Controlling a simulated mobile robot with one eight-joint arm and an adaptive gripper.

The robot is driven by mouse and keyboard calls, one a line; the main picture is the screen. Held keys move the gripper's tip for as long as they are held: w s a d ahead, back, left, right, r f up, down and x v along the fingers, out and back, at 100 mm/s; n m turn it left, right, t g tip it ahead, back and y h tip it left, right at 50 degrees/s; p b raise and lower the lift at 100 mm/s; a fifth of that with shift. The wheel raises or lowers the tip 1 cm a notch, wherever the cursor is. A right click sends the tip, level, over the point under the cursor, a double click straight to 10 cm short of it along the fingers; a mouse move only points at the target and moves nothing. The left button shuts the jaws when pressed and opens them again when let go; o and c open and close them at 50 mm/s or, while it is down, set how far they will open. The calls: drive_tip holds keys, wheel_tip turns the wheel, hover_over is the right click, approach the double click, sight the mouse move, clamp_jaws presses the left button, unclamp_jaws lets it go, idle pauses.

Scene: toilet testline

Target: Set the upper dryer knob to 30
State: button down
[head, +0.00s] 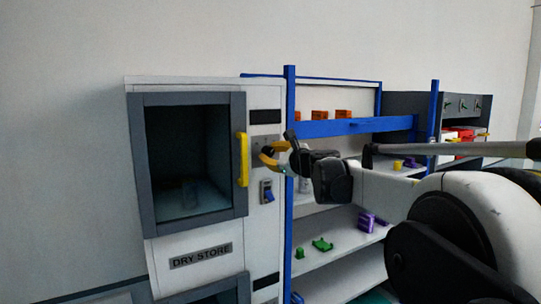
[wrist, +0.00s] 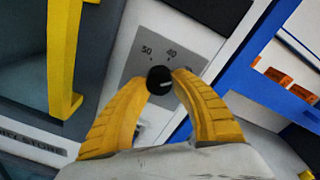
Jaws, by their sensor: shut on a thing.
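The upper dryer knob (wrist: 158,81) is a small round black knob on a grey dial plate (wrist: 138,62) in the wrist view. The marks 50 and 40 are readable; a number to the right is partly covered by a finger. A short pale line shows on the knob, but its exact reading is unclear. My gripper (wrist: 160,78) has its two yellow fingers shut on the knob, one tip on each side. In the head view my gripper (head: 272,157) is at the front panel of the white dryer (head: 190,250), right of the upper door, and hides the knob.
The upper door's yellow handle (head: 242,160) stands out just left of my gripper. A blue switch (head: 267,191) is below it and a dark display (head: 265,116) above. A blue-framed shelf (head: 345,127) with orange, green and purple items stands close on the right.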

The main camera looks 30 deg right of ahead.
drive_tip(key=shift+r+m, duration=0.1)
drive_tip(key=shift+m, duration=0.2)
drive_tip(key=c, duration=1.1)
unclamp_jaws()
drive_tip(key=shift+o, duration=0.2)
drive_tip(key=s, duration=1.2)
drive_tip(key=shift+d+r, duration=0.25)
drive_tip(key=shift+d, duration=0.05)
drive_tip(key=shift+f, duration=0.1)
